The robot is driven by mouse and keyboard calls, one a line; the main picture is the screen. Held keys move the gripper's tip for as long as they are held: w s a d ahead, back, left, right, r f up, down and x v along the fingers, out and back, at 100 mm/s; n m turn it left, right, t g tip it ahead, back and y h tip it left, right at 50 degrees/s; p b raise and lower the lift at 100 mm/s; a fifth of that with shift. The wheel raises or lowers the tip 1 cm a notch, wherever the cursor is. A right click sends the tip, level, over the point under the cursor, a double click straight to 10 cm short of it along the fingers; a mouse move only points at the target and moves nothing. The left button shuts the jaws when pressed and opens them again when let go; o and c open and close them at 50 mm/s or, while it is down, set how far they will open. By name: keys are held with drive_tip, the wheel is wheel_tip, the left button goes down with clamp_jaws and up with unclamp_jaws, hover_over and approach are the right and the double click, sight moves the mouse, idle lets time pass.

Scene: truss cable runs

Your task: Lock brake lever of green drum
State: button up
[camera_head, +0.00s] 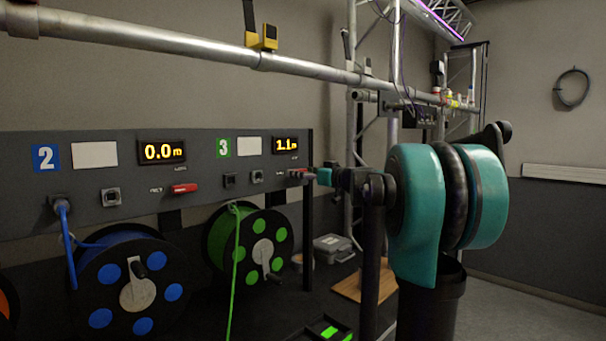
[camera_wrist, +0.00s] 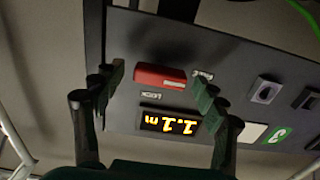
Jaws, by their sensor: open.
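The green drum (camera_head: 280,235), with green spots and a pale hub, hangs below the panel section marked 3. Its red brake lever (camera_head: 297,173) is on the panel under the display. In the wrist view the red lever (camera_wrist: 160,77) lies lengthwise across the gap between my fingers, beside the printed word LOCK. A second label at its other end is too small to read. My gripper (camera_head: 320,176) is in front of the lever at the panel's right end. In the wrist view my gripper (camera_wrist: 159,85) is open and empty; I cannot tell whether it touches the lever.
The display (camera_head: 286,145) reads 1.1 m. A green cable (camera_head: 235,275) hangs from a panel port. The blue drum (camera_head: 100,262) has its own red lever (camera_head: 184,188) to the left. A metal pipe (camera_head: 180,43) runs above the panel. A post (camera_head: 308,235) stands below its right end.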

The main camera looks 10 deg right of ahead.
drive_tip(key=shift+c, duration=0.6)
drive_tip(key=c, duration=1)
drive_tip(key=shift+m, duration=0.4)
drive_tip(key=m, duration=1.3)
drive_tip(key=shift+w+d+r, duration=0.1)
drive_tip(key=shift+d, duration=0.1)
drive_tip(key=m, duration=0.4)
